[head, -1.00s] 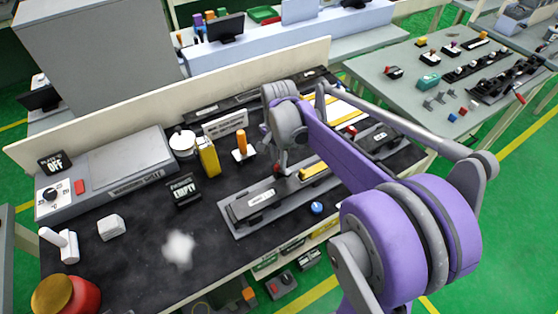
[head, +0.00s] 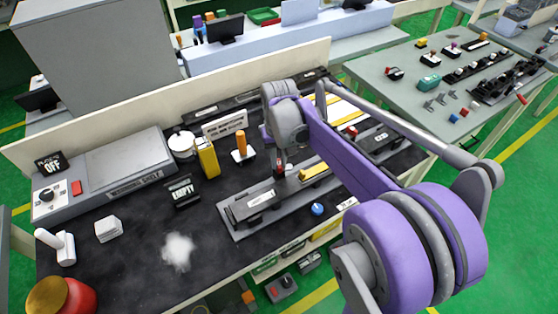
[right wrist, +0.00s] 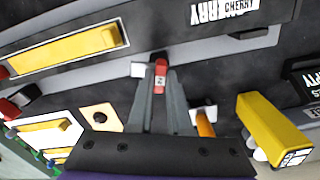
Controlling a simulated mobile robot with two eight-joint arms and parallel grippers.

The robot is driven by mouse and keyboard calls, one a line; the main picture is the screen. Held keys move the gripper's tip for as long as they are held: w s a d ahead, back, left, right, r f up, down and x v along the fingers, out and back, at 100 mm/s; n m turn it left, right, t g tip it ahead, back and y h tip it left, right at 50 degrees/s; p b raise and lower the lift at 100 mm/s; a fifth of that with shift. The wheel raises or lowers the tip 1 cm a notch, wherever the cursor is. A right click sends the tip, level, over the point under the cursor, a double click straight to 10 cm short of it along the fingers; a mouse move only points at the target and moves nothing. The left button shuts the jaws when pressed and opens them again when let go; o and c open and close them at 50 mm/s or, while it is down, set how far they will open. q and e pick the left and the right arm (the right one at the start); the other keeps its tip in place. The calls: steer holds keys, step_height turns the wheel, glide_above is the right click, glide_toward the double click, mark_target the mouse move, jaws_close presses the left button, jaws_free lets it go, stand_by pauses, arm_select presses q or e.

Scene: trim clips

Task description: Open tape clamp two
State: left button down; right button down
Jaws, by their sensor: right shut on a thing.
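The red tape clamp lever (right wrist: 160,75), with a small white label, stands between the fingertips of my right gripper (right wrist: 161,88) in the right wrist view. The gripper is shut on it. In the head view my right gripper (head: 281,165) reaches down to the back edge of the long grey fixture (head: 228,222), and the red lever (head: 279,170) shows at its tip. The label's mark is too small to read surely. My left gripper is out of view.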

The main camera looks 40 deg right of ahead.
mark_target(279, 163)
steer(key=shift+n, duration=0.5)
steer(key=c, duration=0.8)
jaws_free()
steer(key=shift+c, duration=0.2)
step_height(279, 163, up, 11)
steer(key=shift+p, duration=0.3)
steer(key=shift+f, duration=0.1)
